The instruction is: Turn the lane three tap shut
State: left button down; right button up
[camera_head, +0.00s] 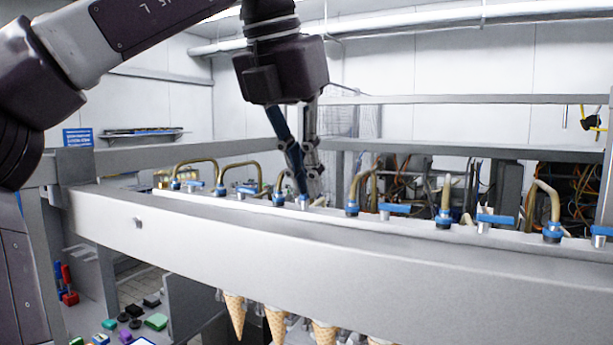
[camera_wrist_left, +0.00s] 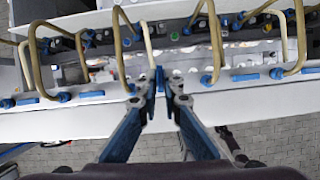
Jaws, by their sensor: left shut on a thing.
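A row of small blue-handled taps runs along the top of a long pale beam (camera_head: 330,250). My left gripper (camera_head: 303,192) reaches down from above to the third tap from the left. Its fingers are shut on that tap's blue handle (camera_wrist_left: 160,79), which stands crosswise to the beam in the left wrist view. The fingers hide part of the handle in the head view. The neighbouring blue handles, such as the one to the right (camera_head: 395,208) and the one to the left (camera_head: 245,191), lie along the beam. My right gripper is not in view.
Curved brass pipes (camera_head: 358,188) with blue collars rise beside the taps, close to the gripper. Several ice-cream cones (camera_head: 235,314) hang under the beam. A grey rail (camera_head: 460,150) and cables stand behind. Coloured blocks (camera_head: 156,321) lie at lower left.

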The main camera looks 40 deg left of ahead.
pick_arm(q)
jog(key=shift+n, duration=0.5)
jog(key=c, duration=2.1)
grip_release()
jog(key=v, duration=0.7)
jog(key=shift+r, duration=0.2)
jog(key=shift+s+d, duration=0.15)
jog(key=shift+s, duration=0.05)
